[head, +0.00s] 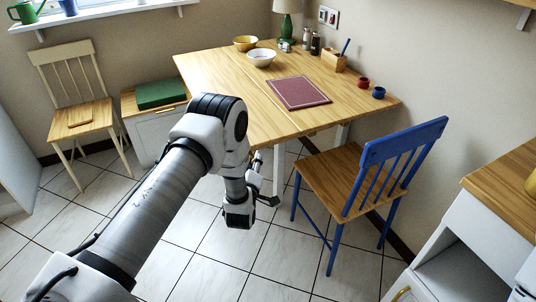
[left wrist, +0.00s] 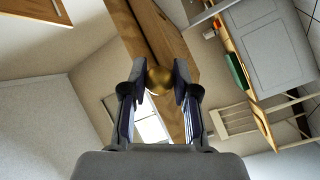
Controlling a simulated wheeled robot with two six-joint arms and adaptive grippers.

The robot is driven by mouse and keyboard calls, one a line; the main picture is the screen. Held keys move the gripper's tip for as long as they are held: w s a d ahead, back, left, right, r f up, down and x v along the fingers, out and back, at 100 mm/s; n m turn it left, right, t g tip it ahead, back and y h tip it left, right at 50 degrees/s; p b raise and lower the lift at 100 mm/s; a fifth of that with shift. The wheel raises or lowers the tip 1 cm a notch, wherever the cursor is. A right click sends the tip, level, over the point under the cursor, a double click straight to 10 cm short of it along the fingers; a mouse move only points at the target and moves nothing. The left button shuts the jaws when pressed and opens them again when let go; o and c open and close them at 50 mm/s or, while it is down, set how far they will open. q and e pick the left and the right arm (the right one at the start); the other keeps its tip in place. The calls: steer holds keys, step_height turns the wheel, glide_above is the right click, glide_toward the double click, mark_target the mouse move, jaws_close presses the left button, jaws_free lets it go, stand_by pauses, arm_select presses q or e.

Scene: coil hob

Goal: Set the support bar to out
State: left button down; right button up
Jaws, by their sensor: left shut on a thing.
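The wooden table (head: 345,101) stands against the back wall, and a seam runs across its top near the left part. My left gripper (head: 265,182) is low beside the table's near edge, partly hidden by my own arm. In the left wrist view my left gripper (left wrist: 159,88) is shut on a round brass knob (left wrist: 159,78), with one finger on each side. A long wooden piece (left wrist: 145,28) lies behind the knob; I cannot tell for sure whether it is the support bar. The knob and bar cannot be made out in the head view. My right gripper is not in view.
A blue chair (head: 340,182) with a wooden seat stands right of my left gripper. Bowls, a mat (head: 298,92) and small pots are on the table. The tiled floor in front is clear.

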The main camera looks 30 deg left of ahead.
arm_select(q)
steer(key=shift+a, duration=0.1)
steer(key=c, duration=0.9)
jaws_free()
steer(key=shift+s+a, duration=0.1)
steer(key=shift+s, duration=0.05)
steer(key=shift+o, duration=0.2)
steer(key=shift+a, duration=0.1)
steer(key=shift+s, duration=0.15)
steer(key=v, duration=1.2)
